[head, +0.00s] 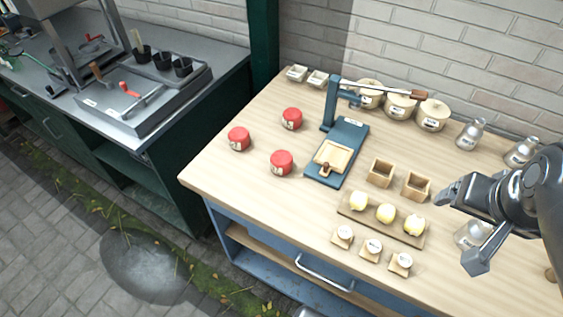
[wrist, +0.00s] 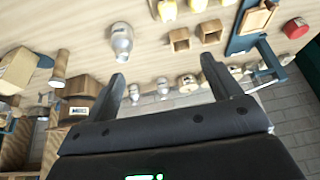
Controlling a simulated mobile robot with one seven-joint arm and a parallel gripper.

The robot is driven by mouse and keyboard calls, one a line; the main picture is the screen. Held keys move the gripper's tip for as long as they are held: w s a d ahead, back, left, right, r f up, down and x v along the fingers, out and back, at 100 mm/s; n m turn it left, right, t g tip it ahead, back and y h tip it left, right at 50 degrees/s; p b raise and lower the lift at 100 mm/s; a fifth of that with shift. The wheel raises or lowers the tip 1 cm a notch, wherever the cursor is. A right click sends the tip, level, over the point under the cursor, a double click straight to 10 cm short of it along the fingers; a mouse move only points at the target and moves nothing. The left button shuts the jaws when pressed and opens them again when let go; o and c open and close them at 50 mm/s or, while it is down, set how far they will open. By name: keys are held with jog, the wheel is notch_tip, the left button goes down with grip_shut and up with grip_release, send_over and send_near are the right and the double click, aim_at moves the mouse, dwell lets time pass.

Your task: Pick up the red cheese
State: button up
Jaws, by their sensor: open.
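Three red cheeses with small white labels stand on the left part of the wooden tabletop in the head view: one at the back (head: 291,118), one at the left (head: 238,138) and one nearer the front (head: 281,162). One red cheese (wrist: 296,28) also shows at the right edge of the wrist view. My gripper (head: 458,225) is over the right side of the table, well apart from the cheeses. In the wrist view, my gripper (wrist: 172,90) has its two fingers spread wide with nothing between them.
A blue press (head: 345,140) with a wooden tray stands right of the cheeses. Wooden boxes (head: 381,172), a board (head: 345,210) of yellow pieces, lidded pots (head: 401,104) and metal bottles (head: 471,134) fill the middle and back. The table's front left corner is clear.

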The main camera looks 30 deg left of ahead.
jog(key=w+a+g, duration=0.1)
jog(key=w+a, duration=0.7)
jog(key=a, duration=0.2)
jog(key=g, duration=0.3)
send_near(281, 157)
jog(key=shift+s+d, duration=0.25)
jog(key=shift+d, duration=0.35)
jog(key=f, duration=0.5)
jog(key=shift+w+a+f, duration=0.2)
jog(key=shift+a, duration=0.15)
jog(key=shift+w+a+f, duration=0.1)
jog(key=shift+w+f, duration=0.1)
jog(key=shift+f, duration=0.8)
jog(key=shift+w+a+f, duration=0.1)
jog(key=shift+w+f, duration=0.1)
jog(key=shift+f, duration=0.8)
jog(key=shift+w+a+f, duration=0.1)
jog(key=shift+w+f, duration=0.1)
jog(key=shift+f, duration=0.75)
jog(key=shift+c, duration=0.3)
jog(key=c, duration=1.1)
